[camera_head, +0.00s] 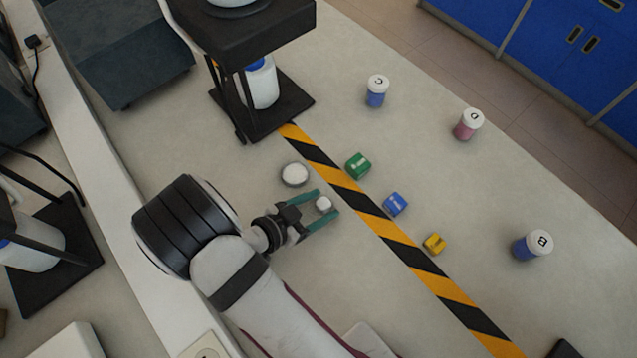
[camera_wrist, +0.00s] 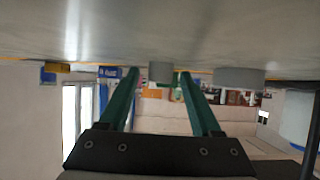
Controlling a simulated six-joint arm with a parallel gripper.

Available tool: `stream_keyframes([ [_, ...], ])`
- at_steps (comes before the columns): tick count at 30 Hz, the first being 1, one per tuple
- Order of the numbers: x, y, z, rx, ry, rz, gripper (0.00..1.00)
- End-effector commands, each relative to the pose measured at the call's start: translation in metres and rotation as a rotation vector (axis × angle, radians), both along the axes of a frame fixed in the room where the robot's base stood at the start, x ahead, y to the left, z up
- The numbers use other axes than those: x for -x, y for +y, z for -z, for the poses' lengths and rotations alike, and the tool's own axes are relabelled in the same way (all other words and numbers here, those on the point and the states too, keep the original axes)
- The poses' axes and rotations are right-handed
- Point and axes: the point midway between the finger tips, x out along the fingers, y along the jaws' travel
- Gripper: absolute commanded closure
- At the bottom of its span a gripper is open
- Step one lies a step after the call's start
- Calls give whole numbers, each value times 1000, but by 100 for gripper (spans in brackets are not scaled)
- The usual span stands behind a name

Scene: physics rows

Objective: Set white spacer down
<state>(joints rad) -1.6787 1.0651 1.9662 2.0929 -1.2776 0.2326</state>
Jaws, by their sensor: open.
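The white spacer (camera_head: 323,204) is a small round white piece on the table between my gripper's fingertips. It shows as a short grey cylinder (camera_wrist: 161,72) between the fingers in the wrist view, where the picture is upside down, and it appears to rest on the table surface. My gripper (camera_head: 328,201) has two green fingers spread on either side of the spacer. Its fingers also show in the wrist view (camera_wrist: 158,76). Whether either finger touches the spacer cannot be told.
A larger white round piece (camera_head: 294,173) sits close by. Green (camera_head: 358,166), blue (camera_head: 395,204) and yellow (camera_head: 434,243) cubes lie beyond the striped tape (camera_head: 345,184). Lidded jars C (camera_head: 376,97), D (camera_head: 466,130) and B (camera_head: 527,249) stand farther right. A black stand (camera_head: 293,104) is behind.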

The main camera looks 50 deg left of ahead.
Motion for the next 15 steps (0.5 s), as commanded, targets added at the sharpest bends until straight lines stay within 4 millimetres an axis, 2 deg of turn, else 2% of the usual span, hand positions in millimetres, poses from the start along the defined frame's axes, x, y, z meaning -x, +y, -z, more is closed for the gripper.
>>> stream_keyframes([
  [6, 0, 0, -3, -1, 0, 0, 35],
  [8, 5, 1, -5, -2, 0, -2, 35],
  [11, 23, 2, -15, -3, -1, -5, 35],
  [15, 57, 1, -33, -3, 1, -6, 35],
])
